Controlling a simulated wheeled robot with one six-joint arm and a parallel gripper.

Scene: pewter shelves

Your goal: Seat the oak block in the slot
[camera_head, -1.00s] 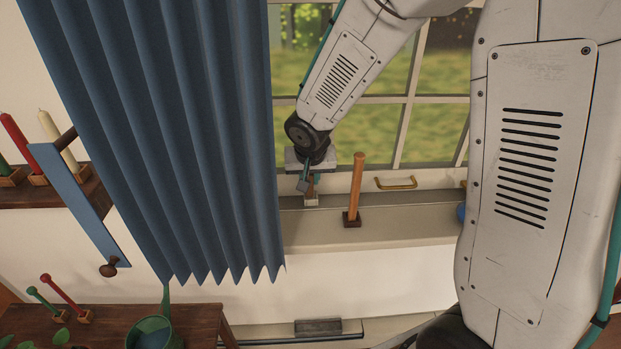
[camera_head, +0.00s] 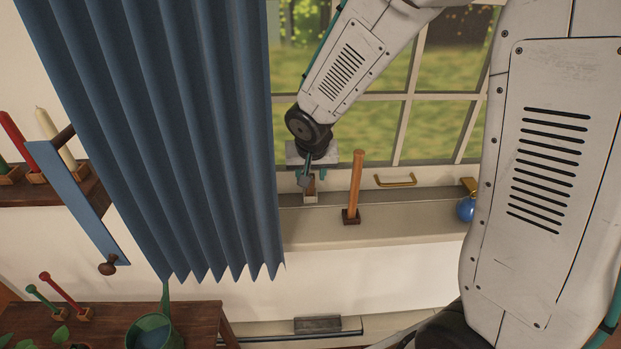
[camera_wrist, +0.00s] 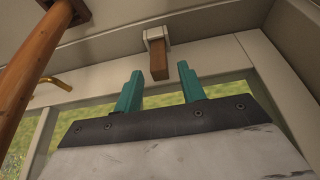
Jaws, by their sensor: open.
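The oak block (camera_wrist: 159,62) is a short brown bar. In the wrist view one end sits in the opening of a small pale holder (camera_wrist: 153,35), and the other end sticks out toward my gripper (camera_wrist: 161,74). My gripper is open, with its teal fingers spread to either side of the block's line and apart from it; nothing is held. In the head view the block (camera_head: 311,187) shows small and brown above the pale holder (camera_head: 310,198) on the window sill, just below my gripper (camera_head: 307,176). How deep the block sits is hidden.
An upright wooden rod (camera_head: 355,186) on a dark base stands close by on the sill. A blue curtain (camera_head: 170,140) hangs just left of the holder.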

